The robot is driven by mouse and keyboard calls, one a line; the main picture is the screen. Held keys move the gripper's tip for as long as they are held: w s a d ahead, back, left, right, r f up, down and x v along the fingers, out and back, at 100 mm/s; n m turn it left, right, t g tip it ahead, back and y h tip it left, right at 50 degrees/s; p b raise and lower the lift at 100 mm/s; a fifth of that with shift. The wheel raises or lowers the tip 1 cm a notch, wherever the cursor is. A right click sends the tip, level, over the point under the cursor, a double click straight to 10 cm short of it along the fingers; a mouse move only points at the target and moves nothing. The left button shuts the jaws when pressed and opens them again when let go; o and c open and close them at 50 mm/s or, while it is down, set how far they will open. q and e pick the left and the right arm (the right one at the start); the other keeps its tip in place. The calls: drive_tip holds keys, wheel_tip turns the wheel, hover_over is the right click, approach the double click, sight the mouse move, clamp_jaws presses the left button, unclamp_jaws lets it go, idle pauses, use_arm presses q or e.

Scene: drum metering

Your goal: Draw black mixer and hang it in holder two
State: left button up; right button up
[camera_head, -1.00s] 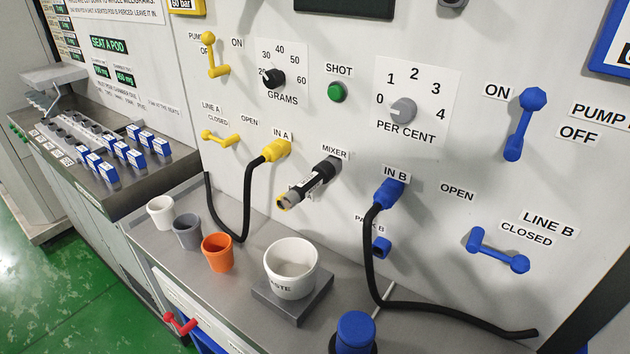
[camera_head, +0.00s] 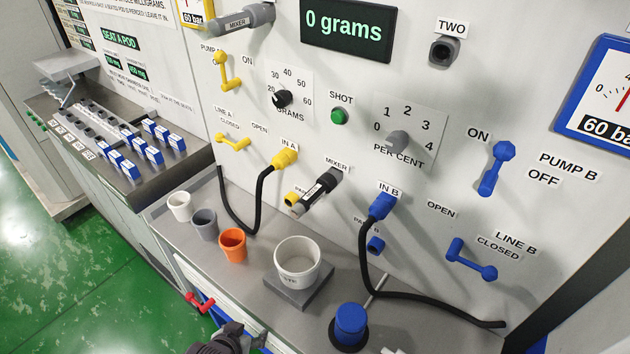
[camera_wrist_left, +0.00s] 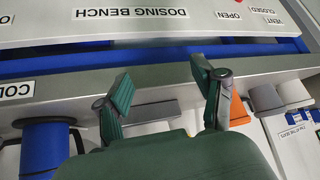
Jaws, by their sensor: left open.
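The black mixer (camera_head: 320,188) with a white label sits in its port below the MIXER sign, sticking out of the panel and tilted down to the left. Holder two (camera_head: 444,51) is a dark, empty-looking socket below the TWO sign, high on the panel. My left gripper (camera_head: 240,338) shows only partly at the bottom edge in the head view, well below and apart from the mixer. In the left wrist view its green-padded fingers (camera_wrist_left: 165,98) are spread, with nothing between them. My right gripper is not in view.
A grey mixer (camera_head: 240,20) hangs at the upper left. The yellow hose plug (camera_head: 284,158) and blue hose plug (camera_head: 381,206) flank the black mixer. Below stand a white waste cup (camera_head: 297,262), an orange cup (camera_head: 232,245) and a blue-topped container (camera_head: 350,323). A red handle (camera_head: 199,302) is near the gripper.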

sight(294, 215)
use_arm(q)
drive_tip(key=w+d+r+m+t+h+p, duration=0.1)
drive_tip(key=w+d+r+t+h, duration=0.1)
drive_tip(key=w+r, duration=0.3)
drive_tip(key=w+d+r+m+t+h+p, duration=0.1)
drive_tip(key=w+d+r, duration=0.4)
drive_tip(key=r, duration=0.6)
drive_tip(key=w+d+r+m+t+h+p, duration=0.1)
drive_tip(key=w+d+r+t+h, duration=0.3)
drive_tip(key=r, duration=0.4)
drive_tip(key=shift+w+d+m+h, duration=0.15)
drive_tip(key=shift+w+m+h, duration=0.45)
drive_tip(key=shift+w+d+r+h, duration=0.15)
drive_tip(key=shift+d+r+h, duration=0.1)
drive_tip(key=shift+r+h, duration=0.15)
drive_tip(key=shift+r, duration=0.1)
drive_tip(key=shift+d, duration=0.1)
